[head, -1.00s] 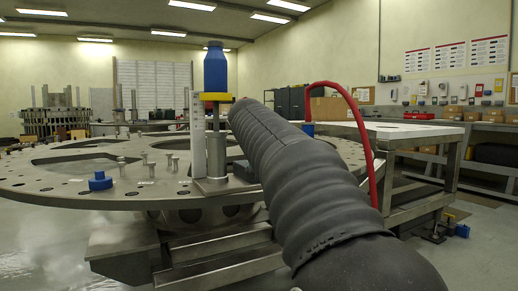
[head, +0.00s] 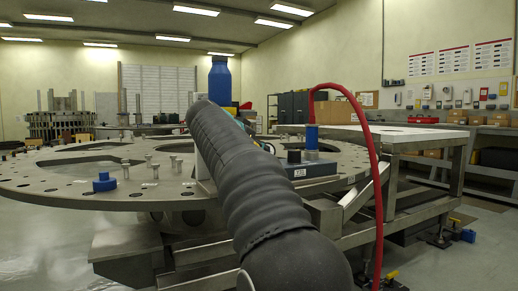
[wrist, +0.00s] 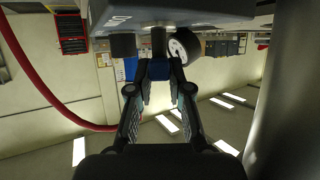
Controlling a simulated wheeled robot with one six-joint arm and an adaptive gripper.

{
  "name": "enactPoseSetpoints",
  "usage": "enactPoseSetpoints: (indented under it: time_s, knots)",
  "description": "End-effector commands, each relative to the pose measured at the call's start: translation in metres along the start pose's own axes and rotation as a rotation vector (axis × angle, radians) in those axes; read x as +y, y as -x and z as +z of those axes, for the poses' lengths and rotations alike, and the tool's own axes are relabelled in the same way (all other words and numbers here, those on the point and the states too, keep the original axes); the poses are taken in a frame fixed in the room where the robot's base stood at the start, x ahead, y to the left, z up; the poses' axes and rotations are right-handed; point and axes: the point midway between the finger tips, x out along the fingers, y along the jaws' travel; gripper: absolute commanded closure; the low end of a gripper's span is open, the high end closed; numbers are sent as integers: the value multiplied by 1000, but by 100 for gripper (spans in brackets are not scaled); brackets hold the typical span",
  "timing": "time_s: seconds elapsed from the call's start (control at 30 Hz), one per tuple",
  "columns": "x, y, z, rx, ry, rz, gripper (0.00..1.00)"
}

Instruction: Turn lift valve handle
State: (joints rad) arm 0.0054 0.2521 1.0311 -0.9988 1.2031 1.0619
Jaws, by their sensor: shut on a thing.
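In the wrist view, which is turned over, my gripper (wrist: 158,70) has its two fingers closed at the tips around a short grey stem, apparently the lift valve handle (wrist: 158,42). The stem comes out of a grey box (wrist: 170,10). A black knob (wrist: 123,45) and a round white-faced gauge (wrist: 183,45) sit beside it on the same box. In the head view the labelled box (head: 312,170) shows at the plate's right side, with a blue cylinder (head: 311,137) by it.
The round metal plate (head: 60,185) has cutouts, pegs and a blue knob (head: 104,182). A blue bottle-shaped piece (head: 219,80) rises behind my arm. A red hose (head: 378,190) arcs down at the right, before a metal table (head: 420,134). The left floor is clear.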

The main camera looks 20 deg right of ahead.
Motion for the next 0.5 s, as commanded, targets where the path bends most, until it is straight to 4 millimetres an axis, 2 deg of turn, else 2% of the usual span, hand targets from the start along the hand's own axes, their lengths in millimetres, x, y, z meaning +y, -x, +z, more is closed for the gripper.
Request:
enactPoseSetpoints:
  time_s: [0.37, 0.4, 0.47, 0.5]
  knots:
    - [-1, -1, 2, -4, 0, 3, 100]
    - [-1, -1, 2, -4, 0, 3, 74]
    - [-1, -1, 2, -4, 0, 3, 59]
    - [-1, 0, 2, -4, 0, 3, 56]
